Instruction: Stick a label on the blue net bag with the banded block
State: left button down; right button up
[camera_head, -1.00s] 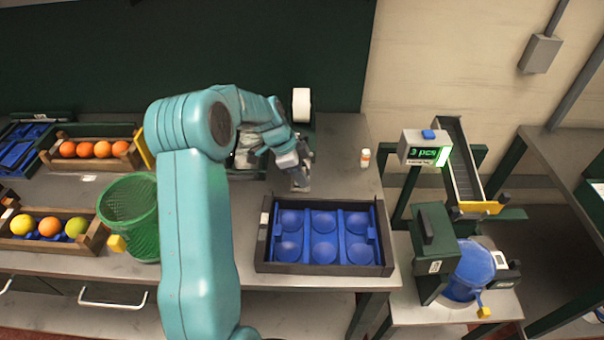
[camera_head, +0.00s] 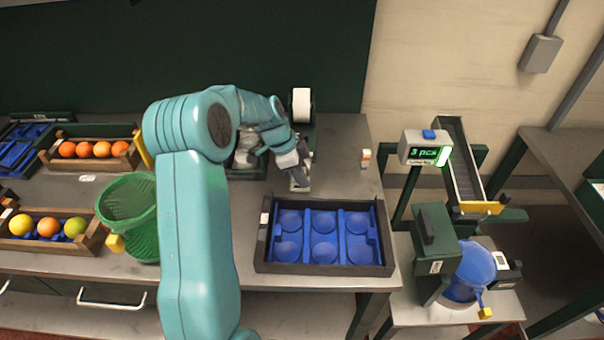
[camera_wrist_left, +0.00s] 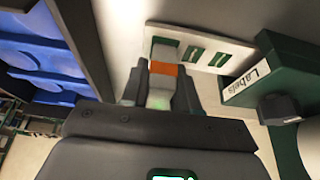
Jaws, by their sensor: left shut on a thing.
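My left gripper (camera_head: 300,181) is low over the table behind the blue-lined tray, in front of the label dispenser (camera_head: 302,108) with its white roll. In the left wrist view, its fingers (camera_wrist_left: 160,84) are shut on the banded block (camera_wrist_left: 166,69), white with an orange band. The block's far end is at a white strip with green rectangles (camera_wrist_left: 207,57); I cannot tell whether they touch. The dispenser's "Labels" face (camera_wrist_left: 255,79) is right of it. The blue net bag (camera_head: 472,271) hangs at the green machine at right. My right gripper is not in view.
A dark tray with blue cups (camera_head: 263,250) stands in front of the gripper. A small white and orange item (camera_head: 366,158) stands right of it. A green net basket (camera_head: 131,215) and fruit crates (camera_head: 92,240) are at left. A display reads "3 pcs" (camera_head: 428,152).

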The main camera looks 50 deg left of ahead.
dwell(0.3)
pick_arm(q)
jog(key=shift+r+p, duration=0.4)
jog(key=shift+r, duration=0.2)
notch_tip(320, 180, up, 2)
jog(key=shift+r+p, duration=0.25)
jog(key=shift+p, duration=0.3)
notch_tip(320, 180, up, 2)
jog(key=shift+a+r+p, duration=0.1)
jog(key=shift+p, duration=0.45)
jog(key=shift+r, duration=0.55)
jog(key=shift+f, duration=0.1)
